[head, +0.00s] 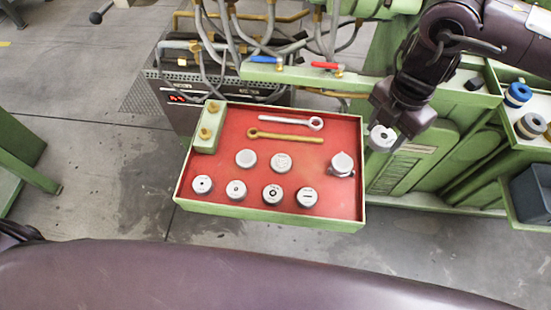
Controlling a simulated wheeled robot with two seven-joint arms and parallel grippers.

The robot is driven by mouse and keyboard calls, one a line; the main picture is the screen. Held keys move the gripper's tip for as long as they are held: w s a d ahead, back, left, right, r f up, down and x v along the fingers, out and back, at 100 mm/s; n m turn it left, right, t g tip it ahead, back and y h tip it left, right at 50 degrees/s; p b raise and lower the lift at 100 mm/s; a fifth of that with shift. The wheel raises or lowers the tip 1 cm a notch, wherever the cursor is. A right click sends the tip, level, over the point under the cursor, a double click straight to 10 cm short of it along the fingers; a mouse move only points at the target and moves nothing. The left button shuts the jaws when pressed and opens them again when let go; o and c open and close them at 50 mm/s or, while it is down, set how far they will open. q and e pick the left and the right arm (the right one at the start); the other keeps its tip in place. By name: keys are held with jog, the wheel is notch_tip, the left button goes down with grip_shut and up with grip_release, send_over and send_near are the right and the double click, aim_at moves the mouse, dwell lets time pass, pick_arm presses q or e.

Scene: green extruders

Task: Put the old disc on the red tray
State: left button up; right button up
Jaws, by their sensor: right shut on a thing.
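The red tray (218,170) has a green rim and sits in the middle of the head view. Several pale round discs stand on it, including one (246,158) in the back row and one (272,194) in the front row. My right gripper (386,128) is shut on a pale grey disc (380,139). It holds the disc just outside the tray's right rim, seemingly above rim height. I cannot tell from a label that this is the old disc. My left gripper is not in view.
A silver wrench (290,121) and a brass wrench (285,136) lie at the tray's back. A green block with brass knobs (208,127) fills its back left corner. Green machinery, hoses and red and blue levers stand behind. A shelf with blue rolls (517,95) is at right.

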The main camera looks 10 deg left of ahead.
aim_at(378, 144)
jog(key=n, duration=0.4)
jog(key=s+n, duration=0.1)
jog(key=shift+a+f+n+b, duration=0.25)
jog(key=shift+f+n+b, duration=0.05)
jog(key=shift+f+n, duration=0.1)
jog(key=n, duration=0.5)
jog(key=shift+s+a+f+b, duration=0.2)
jog(key=shift+s+a+b, duration=0.15)
jog(key=shift+s, duration=0.05)
jog(key=n, duration=0.3)
jog(key=shift+s+a+f, duration=0.1)
jog(key=shift+s+f, duration=0.05)
jog(key=shift+s, duration=0.05)
jog(key=s+n+b, duration=0.1)
jog(key=n, duration=0.6)
jog(key=s+a+f+n+b, duration=0.1)
jog(key=n, duration=0.7)
jog(key=s+f+n+b, duration=0.1)
jog(key=n, duration=0.6)
jog(key=shift+s+a+n, duration=0.35)
jog(key=shift+s+n, duration=0.05)
